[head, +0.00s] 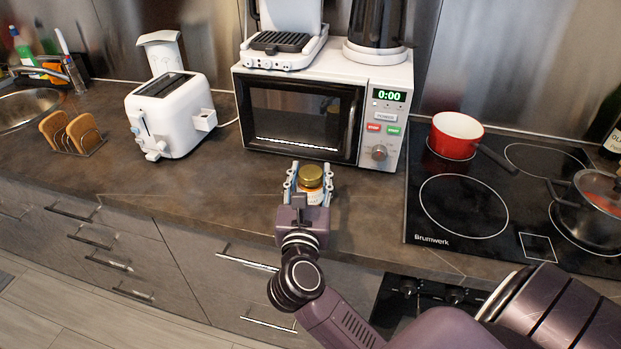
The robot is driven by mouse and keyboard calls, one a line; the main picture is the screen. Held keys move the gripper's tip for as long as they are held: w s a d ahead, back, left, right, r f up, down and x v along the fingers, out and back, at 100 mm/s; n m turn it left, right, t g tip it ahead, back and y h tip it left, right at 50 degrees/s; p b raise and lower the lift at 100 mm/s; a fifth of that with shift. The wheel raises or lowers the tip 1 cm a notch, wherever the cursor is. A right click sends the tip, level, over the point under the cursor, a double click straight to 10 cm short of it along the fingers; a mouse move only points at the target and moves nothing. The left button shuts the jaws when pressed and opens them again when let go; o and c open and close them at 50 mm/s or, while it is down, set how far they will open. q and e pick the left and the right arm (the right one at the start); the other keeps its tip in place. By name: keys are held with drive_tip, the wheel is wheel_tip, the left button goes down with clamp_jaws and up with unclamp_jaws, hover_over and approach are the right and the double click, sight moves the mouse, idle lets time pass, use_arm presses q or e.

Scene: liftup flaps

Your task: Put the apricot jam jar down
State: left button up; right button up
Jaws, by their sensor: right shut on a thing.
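The apricot jam jar (311,177) has a gold lid and a pale label. It is between the fingers of my right gripper (309,183), which is shut on it. The jar looks upright, over the worktop in front of the microwave. I cannot tell whether its base touches the worktop (235,190), as the gripper hides its lower part. My left gripper is not in view.
A microwave (378,152) stands behind the jar with a grill (284,50) on top. A toaster (170,115) and toast rack (90,145) are at left. The hob (425,215) at right holds a red pot (456,135) and a pan (598,205). Worktop left of the jar is clear.

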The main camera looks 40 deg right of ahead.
drive_tip(key=shift+f, duration=0.35)
drive_tip(key=shift+f, duration=0.1)
drive_tip(key=o, duration=1.4)
drive_tip(key=shift+f, duration=0.1)
drive_tip(key=shift+o, duration=0.2)
